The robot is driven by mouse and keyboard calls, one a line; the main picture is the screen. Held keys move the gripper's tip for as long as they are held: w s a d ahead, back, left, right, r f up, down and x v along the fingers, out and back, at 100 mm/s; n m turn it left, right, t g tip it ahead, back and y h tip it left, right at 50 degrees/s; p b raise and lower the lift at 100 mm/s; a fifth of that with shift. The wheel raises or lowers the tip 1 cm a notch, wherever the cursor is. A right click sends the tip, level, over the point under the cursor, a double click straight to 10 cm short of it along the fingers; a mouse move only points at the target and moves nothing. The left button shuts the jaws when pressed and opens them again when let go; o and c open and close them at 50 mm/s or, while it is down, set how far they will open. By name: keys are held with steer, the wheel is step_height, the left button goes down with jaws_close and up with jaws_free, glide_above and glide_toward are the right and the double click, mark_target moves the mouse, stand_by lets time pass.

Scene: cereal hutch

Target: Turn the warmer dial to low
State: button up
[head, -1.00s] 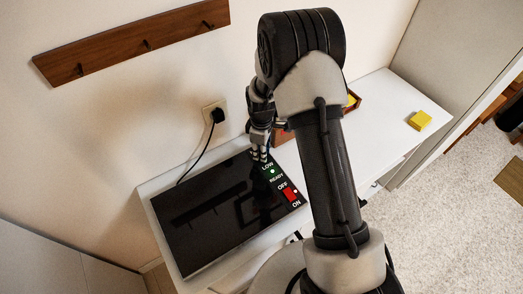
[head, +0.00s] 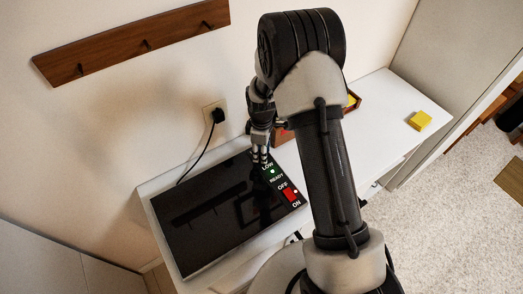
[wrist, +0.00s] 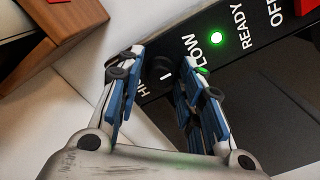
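The warmer (head: 205,222) is a flat black glossy plate on the white counter. Its control strip carries the labels HI, LOW, READY, OFF and ON. The dark dial (wrist: 161,68) shows in the wrist view between the HI and LOW labels, with a white mark beside it. My gripper (wrist: 158,75) has its fingers apart, one on each side of the dial; firm contact cannot be seen. In the head view my gripper (head: 260,158) is at the strip's far end, hiding the dial. The READY light (head: 272,171) glows green.
A red switch (head: 290,194) sits between OFF and ON. A wooden box (head: 283,135) stands just beyond the warmer, partly behind my arm. A yellow block (head: 420,121) lies on the counter at right. A black plug (head: 218,115) and cord are at the wall.

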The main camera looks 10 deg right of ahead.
steer(key=shift+o, duration=0.6)
steer(key=shift+r, duration=0.1)
steer(key=shift+r, duration=0.35)
step_height(320, 180, up, 11)
steer(key=shift+r, duration=0.1)
steer(key=s+r+m+t, duration=0.1)
steer(key=s+r+m, duration=0.2)
steer(key=s+r, duration=0.45)
steer(key=s+r+m+t, duration=0.1)
steer(key=s+r+m, duration=0.3)
steer(key=r, duration=0.6)
steer(key=s+r+m+t, duration=0.2)
steer(key=s+m, duration=0.3)
steer(key=s, duration=1.1)
steer(key=shift+s+d+r+m+t, duration=0.15)
steer(key=shift+r+m+t, duration=0.15)
steer(key=shift+r+m, duration=0.15)
